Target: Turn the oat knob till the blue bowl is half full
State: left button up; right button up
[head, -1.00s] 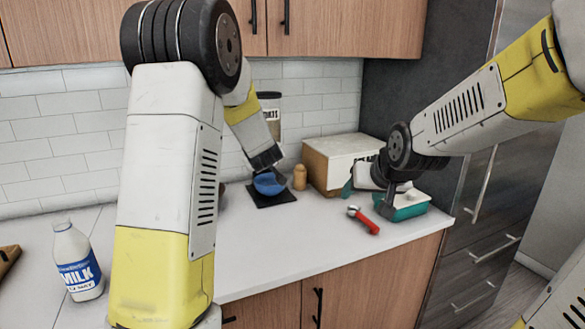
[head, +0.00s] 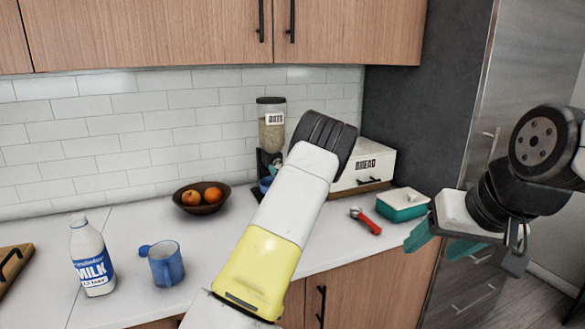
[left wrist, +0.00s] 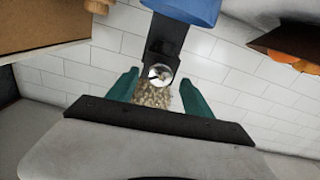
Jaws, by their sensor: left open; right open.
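The oat dispenser (head: 271,135), a clear jar of oats with a dark lid and stand, is by the back wall. A sliver of the blue bowl (head: 265,184) shows at its base, mostly behind my left arm. In the left wrist view, which is upside down, the round metal knob (left wrist: 160,72) lies between the fingertips of my open left gripper (left wrist: 159,78); I cannot tell whether they touch it. Oats (left wrist: 153,96) show beyond, and the bowl (left wrist: 188,8) is at the top edge. Its inside is hidden. My right gripper (head: 441,243) is open and empty at the right.
A bread box (head: 368,164), a teal dish (head: 401,205) and a red-handled tool (head: 366,221) are right of my left arm. A fruit bowl (head: 202,204), blue mug (head: 166,264) and milk bottle (head: 91,259) stand on the left. The counter's front middle is clear.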

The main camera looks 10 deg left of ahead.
pick_arm(q)
jog(key=shift+x, duration=0.85)
grip_shut()
jog(key=m, duration=0.5)
jog(key=shift+m, duration=0.3)
jog(key=m, duration=0.6)
dwell(0.4)
